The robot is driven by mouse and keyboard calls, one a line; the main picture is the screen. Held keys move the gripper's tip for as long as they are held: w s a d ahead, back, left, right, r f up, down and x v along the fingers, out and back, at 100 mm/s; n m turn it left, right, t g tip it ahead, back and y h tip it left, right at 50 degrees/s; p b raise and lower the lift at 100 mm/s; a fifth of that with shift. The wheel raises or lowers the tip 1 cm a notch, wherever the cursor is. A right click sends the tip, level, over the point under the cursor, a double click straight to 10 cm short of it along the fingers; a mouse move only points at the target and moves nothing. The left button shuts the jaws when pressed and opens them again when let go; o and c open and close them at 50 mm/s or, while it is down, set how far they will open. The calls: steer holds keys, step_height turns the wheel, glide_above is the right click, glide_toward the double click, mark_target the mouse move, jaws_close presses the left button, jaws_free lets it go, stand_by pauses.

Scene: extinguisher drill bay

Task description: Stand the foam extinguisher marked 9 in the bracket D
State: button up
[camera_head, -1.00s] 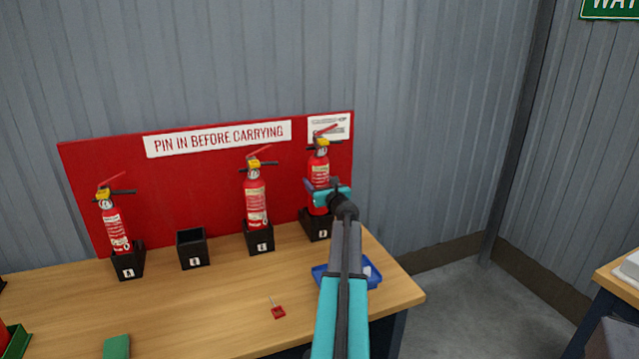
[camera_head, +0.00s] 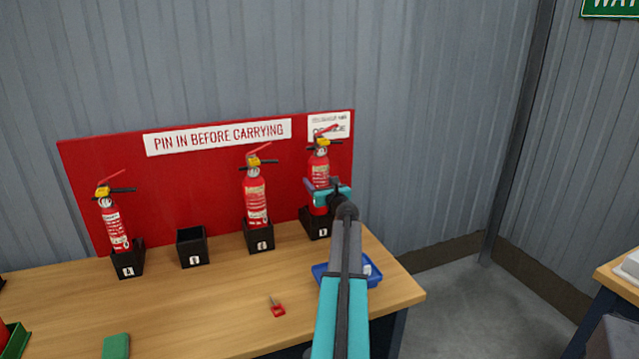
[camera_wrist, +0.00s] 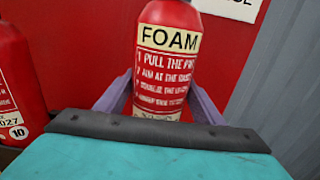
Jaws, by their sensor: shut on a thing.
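My gripper (camera_head: 318,188) is shut on a red extinguisher (camera_head: 320,171) at the right end of the row. In the wrist view the held extinguisher (camera_wrist: 168,55) carries a cream label reading FOAM, between the two purple fingers; no number 9 can be read on it. It stands upright at bracket D (camera_head: 315,222), a black open-topped box at the right end, with its lower end down at the box. My gripper hides part of its body, so I cannot tell how deep it sits.
Extinguishers stand in the bracket at far left (camera_head: 129,262) and in the one left of D (camera_head: 259,236). Another bracket (camera_head: 192,246) is empty. A blue tray (camera_head: 321,272) and a red tag (camera_head: 278,309) lie on the table (camera_head: 220,300). A red board (camera_head: 215,185) stands behind.

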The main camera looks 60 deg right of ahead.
steer(key=shift+f+b, duration=1.55)
steer(key=shift+b, duration=0.1)
stand_by(1.6)
stand_by(0.4)
steer(key=o, duration=1.7)
steer(key=shift+s+r, duration=0.1)
steer(key=shift+f, duration=0.4)
steer(key=shift+r+b+v, duration=0.1)
steer(key=shift+b+v, duration=0.3)
steer(key=shift+v, duration=3.05)
steer(key=shift+r+b+v, duration=0.15)
steer(key=shift+b+v, duration=0.2)
steer(key=shift+v, duration=3.1)
steer(key=shift+r, duration=0.1)
